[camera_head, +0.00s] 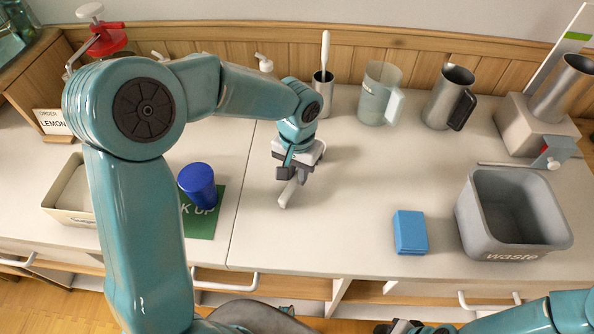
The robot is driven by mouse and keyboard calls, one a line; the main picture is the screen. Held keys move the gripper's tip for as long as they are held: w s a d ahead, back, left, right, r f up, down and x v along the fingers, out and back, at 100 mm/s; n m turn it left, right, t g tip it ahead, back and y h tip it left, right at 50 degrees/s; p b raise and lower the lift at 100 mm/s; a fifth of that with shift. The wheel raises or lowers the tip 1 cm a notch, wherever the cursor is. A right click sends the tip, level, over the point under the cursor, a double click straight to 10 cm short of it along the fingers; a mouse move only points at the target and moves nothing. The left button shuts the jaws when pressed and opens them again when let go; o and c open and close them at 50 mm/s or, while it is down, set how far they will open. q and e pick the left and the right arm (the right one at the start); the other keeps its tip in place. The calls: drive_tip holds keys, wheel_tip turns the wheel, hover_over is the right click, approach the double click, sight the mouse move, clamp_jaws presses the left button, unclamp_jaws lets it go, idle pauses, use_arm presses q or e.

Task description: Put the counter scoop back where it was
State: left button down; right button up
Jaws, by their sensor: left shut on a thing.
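My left gripper (287,176) is over the middle of the white counter, shut on a small pale thing (287,195), which looks like the counter scoop. Its lower end sticks out toward the front, close to the counter top; the rest is hidden by the gripper, and I cannot tell whether it touches the counter. My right gripper (400,327) is only partly in view at the bottom edge, and its jaws are not clear.
A metal cup (322,100) with a white-handled tool stands behind the gripper. A clear jug (378,95) and a steel jug (447,97) stand at the back. A blue cup (197,184) is on a green mat (203,224). A blue block (410,232) and grey waste bin (480,215) are right.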

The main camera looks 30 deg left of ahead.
use_arm(q)
drive_tip(key=shift+s+f, duration=0.1)
drive_tip(key=shift+f, duration=0.1)
drive_tip(key=c, duration=1)
unclamp_jaws()
wheel_tip(320, 180, up, 12)
drive_tip(key=shift+r+p, duration=0.2)
drive_tip(key=shift+p, duration=0.15)
